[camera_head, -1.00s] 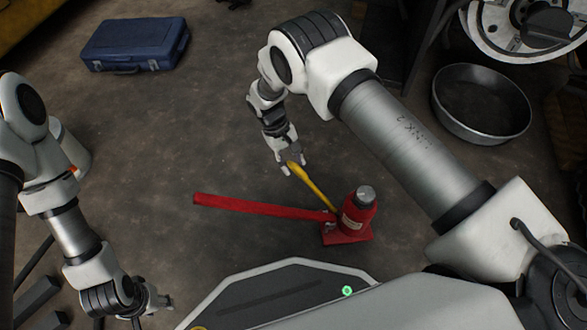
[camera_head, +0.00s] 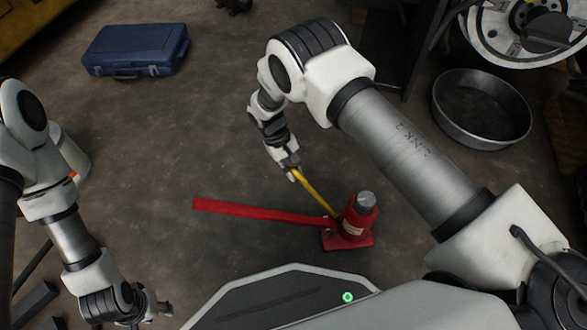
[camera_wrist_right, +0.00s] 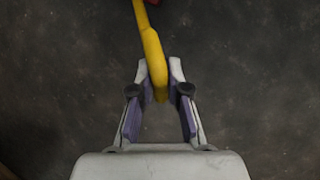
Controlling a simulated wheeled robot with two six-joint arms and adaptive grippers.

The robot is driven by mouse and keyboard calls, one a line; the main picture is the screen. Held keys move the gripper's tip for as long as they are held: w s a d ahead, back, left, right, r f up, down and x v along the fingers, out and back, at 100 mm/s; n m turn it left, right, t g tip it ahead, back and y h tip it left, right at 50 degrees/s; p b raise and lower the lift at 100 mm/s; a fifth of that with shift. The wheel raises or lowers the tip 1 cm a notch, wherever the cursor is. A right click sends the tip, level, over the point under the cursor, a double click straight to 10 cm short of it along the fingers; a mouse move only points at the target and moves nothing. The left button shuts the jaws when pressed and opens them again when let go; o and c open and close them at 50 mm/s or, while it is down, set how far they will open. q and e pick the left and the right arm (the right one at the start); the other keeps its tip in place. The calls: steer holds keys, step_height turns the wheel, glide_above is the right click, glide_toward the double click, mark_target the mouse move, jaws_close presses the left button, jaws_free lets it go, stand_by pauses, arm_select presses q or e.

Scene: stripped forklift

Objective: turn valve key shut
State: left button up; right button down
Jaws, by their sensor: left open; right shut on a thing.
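The yellow valve key (camera_head: 315,193) reaches from my right gripper down to the base of a red bottle jack (camera_head: 358,217). My right gripper (camera_head: 291,171) is shut on the key's upper end. In the right wrist view the yellow key (camera_wrist_right: 149,45) runs up from between the fingertips of my right gripper (camera_wrist_right: 157,80), with a bit of red at its far end. The key's lower end is hidden behind the jack and its handle, so I cannot tell how it is seated. My left gripper (camera_head: 150,304) is open and empty at the lower left.
A long red jack handle (camera_head: 255,210) sticks out left from the jack at floor level. A blue case (camera_head: 136,50) lies at the back left, and a round metal pan (camera_head: 482,108) at the right. The floor between case and jack is clear.

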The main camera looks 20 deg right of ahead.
steer(key=shift+s+a+f+m+t+h, duration=0.1)
steer(key=shift+m+t+h, duration=0.25)
steer(key=shift+m, duration=0.45)
steer(key=shift+a+f+m+t+h+b, duration=0.1)
steer(key=shift+m+t+h+b, duration=0.05)
steer(key=shift+m+h+b, duration=0.3)
steer(key=shift+a+f+m+t+h+b, duration=0.1)
steer(key=shift+m+b, duration=0.1)
steer(key=shift+m, duration=0.35)
steer(key=shift+r+m, duration=0.1)
steer(key=shift+m, duration=0.3)
steer(key=shift+m+h, duration=0.3)
steer(key=shift+a+f+m+h+p, duration=0.15)
steer(key=shift+m+h+p, duration=0.7)
steer(key=shift+m+p, duration=0.8)
steer(key=shift+a+f+m+h+p, duration=0.15)
steer(key=shift+m+h+p, duration=0.7)
steer(key=shift+m+p, duration=0.8)
